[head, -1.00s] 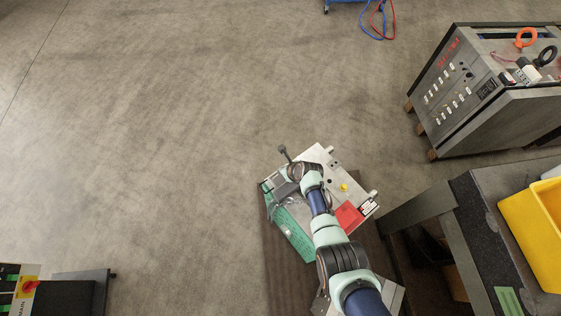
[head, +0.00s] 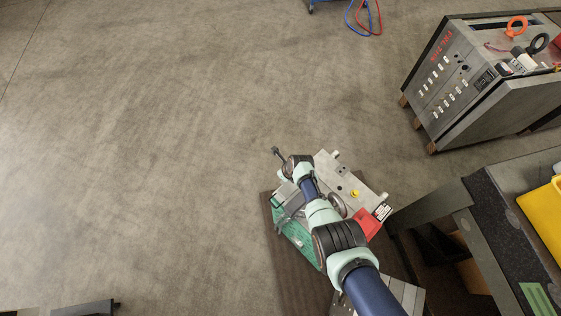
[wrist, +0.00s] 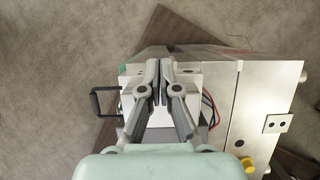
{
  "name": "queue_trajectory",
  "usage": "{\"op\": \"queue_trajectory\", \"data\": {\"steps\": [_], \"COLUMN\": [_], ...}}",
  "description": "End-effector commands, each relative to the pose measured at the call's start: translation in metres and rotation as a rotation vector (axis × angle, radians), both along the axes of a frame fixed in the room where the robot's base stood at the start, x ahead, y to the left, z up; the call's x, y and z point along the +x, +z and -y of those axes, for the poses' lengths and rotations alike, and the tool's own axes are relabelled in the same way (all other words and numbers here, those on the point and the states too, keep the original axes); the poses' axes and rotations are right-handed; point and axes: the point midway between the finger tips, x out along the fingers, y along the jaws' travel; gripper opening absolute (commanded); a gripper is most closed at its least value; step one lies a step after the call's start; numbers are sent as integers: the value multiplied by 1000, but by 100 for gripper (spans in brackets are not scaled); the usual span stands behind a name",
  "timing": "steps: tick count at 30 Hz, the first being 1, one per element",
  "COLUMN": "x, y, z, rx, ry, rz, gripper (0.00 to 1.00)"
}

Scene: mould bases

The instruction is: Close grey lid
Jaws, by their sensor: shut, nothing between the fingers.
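The mould base (head: 332,170) is a pale metal block in the lower middle of the head view, partly covered by my arm. In the wrist view its broad plate (wrist: 270,90) fills the right. A pale grey part (wrist: 189,84) lies behind my fingers, with a black handle (wrist: 99,101) at its left. I cannot tell for sure whether this part is the grey lid, or how far it is open. My gripper (wrist: 160,75) is shut and empty, its fingertips overlapping the pale grey part. Contact is unclear. In the head view my gripper is hard to make out.
A green panel (head: 303,246) and a red panel (head: 367,225) lie on the mould base, with a yellow knob (head: 355,193) nearby. A dark bench (head: 480,225) stands close on the right, with a large grey mould (head: 475,85) beyond.

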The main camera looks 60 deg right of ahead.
Motion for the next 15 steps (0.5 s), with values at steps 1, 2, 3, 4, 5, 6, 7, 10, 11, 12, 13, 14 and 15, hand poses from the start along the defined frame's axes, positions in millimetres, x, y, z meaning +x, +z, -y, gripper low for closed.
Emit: {"op": "queue_trajectory", "data": {"steps": [1,2,3,4,5,6,7,10,11,12,13,14,15], "x": [0,0,0,0,1,1,1,1,1,1,1,1,1], "y": [-5,-6,-7,-7,-8,-9,-9,-10,-10,-10,-10,-10,-10], "z": [0,0,0,0,0,0,0,0,0,1,0,0,0], "rx": [0,0,0,0,0,0,0,0,0,0,0,0,0], "ry": [0,0,0,0,0,0,0,0,0,0,0,0,0], "rz": [0,0,0,0,0,0,0,0,0,0,0,0,0], "gripper": [0,0,0,0,0,0,0,0,0,0,0,0,0]}}
